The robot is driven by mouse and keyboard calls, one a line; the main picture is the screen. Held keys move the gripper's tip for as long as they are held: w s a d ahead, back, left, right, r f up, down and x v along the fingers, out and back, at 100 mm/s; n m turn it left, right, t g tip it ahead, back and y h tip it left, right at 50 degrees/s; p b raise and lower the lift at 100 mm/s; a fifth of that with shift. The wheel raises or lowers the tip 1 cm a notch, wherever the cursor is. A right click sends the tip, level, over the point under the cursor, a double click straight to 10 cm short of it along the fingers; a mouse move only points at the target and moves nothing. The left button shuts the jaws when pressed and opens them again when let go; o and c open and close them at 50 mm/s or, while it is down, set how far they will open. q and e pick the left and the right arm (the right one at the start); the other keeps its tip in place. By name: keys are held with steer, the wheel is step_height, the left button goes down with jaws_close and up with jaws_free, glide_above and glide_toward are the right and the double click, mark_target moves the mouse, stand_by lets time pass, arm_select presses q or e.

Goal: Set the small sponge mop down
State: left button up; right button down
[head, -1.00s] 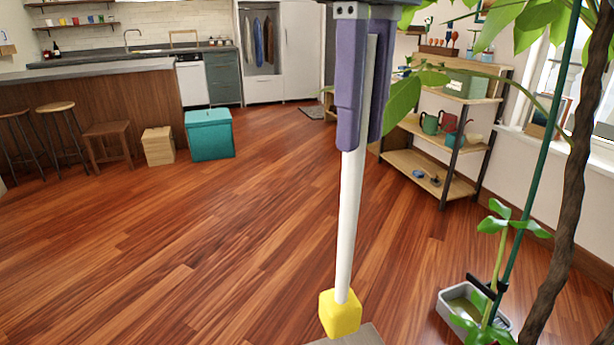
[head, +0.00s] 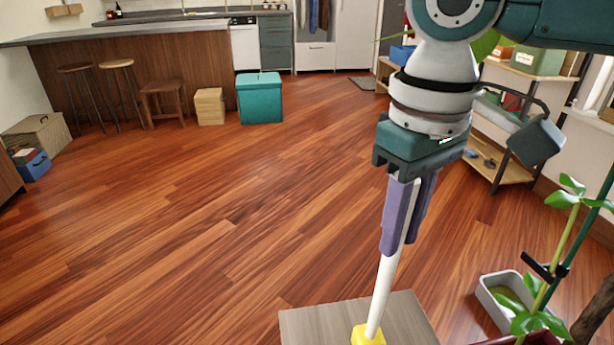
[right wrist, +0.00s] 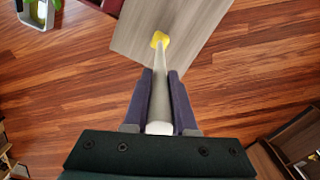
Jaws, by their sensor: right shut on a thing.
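The small sponge mop (head: 383,290) has a white handle and a yellow sponge head (head: 368,337). It hangs head down and slightly tilted in the head view, and it also shows in the right wrist view (right wrist: 160,85). My right gripper (head: 401,240) has purple fingers shut on the upper handle. The yellow head appears over a grey wood-grain surface (head: 312,325) at the bottom of the head view. In the right wrist view the head is seen against this surface too; I cannot tell whether it touches. My left gripper is not in view.
A shelf unit (head: 512,172) is behind my right arm. A teal box (head: 260,98) and a wooden stool (head: 163,102) stand by the counter. The wooden floor between is clear.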

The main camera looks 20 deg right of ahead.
steer(key=shift+f, duration=0.5)
steer(key=c, duration=0.7)
jaws_free()
steer(key=shift+f, duration=0.1)
step_height(320, 180, up, 12)
steer(key=shift+f+p, duration=0.15)
steer(key=shift+p, duration=1)
steer(key=shift+r, duration=0.3)
